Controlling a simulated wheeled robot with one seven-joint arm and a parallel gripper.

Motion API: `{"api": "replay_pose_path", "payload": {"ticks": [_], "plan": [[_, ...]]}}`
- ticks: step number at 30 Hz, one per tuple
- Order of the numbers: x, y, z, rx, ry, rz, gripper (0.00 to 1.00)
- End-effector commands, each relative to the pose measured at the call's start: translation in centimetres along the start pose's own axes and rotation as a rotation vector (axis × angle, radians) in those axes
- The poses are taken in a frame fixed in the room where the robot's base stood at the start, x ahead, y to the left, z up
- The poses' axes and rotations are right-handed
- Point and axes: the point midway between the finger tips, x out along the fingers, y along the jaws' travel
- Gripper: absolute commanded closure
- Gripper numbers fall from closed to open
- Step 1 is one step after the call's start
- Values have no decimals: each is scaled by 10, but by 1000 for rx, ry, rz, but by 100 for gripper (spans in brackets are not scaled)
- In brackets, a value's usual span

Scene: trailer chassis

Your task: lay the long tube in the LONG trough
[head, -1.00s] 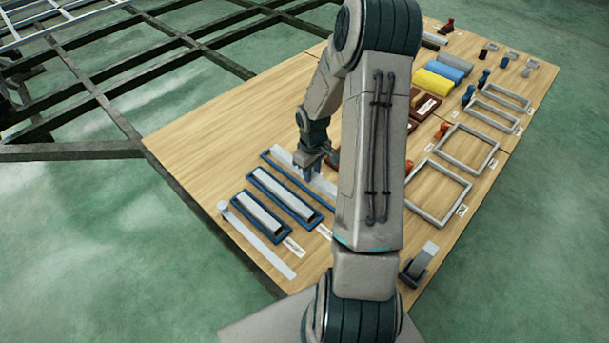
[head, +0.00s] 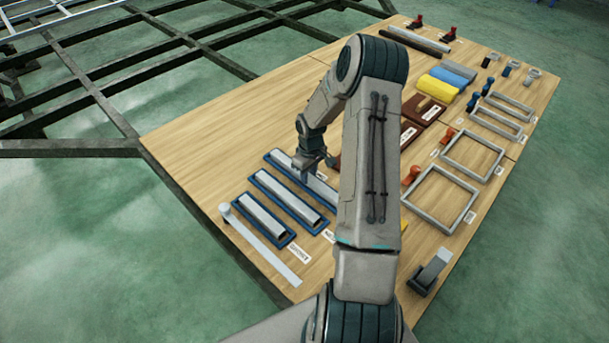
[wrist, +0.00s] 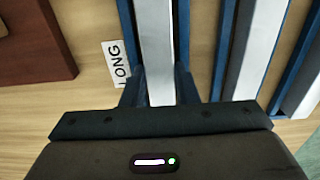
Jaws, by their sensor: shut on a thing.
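The long tube (wrist: 157,45) is a pale grey bar running up the middle of the wrist view. My gripper (wrist: 159,98) is shut on it, with a finger on each side. The LONG trough (wrist: 183,30) is a blue-rimmed channel; its walls show on both sides of the tube, beside the LONG label (wrist: 115,62). In the head view, the tube (head: 282,160) lies along the trough (head: 267,157) and looks within its rim, under my gripper (head: 304,174). My arm hides its near end. Whether the tube touches the trough floor I cannot tell.
Two shorter blue troughs, one in the middle (head: 252,177) and one nearer (head: 237,203), each hold a grey tube. A flat grey strip (head: 268,258) lies at the table's near left. Brown trays (head: 425,110) stand beyond my arm. The table's left part is clear.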

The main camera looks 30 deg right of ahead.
Motion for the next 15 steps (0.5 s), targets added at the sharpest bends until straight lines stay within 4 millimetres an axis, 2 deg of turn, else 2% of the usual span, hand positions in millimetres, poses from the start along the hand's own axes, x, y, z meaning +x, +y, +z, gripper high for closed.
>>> {"api": "replay_pose_path", "payload": {"ticks": [8, 9, 11, 15], "plan": [[4, 0, 0, -1, 0, 1, 100], [4, 0, 0, -1, 0, 0, 68], [3, 0, 0, -1, 0, 0, 51], [3, 0, 0, -1, -1, 0, 51]]}}
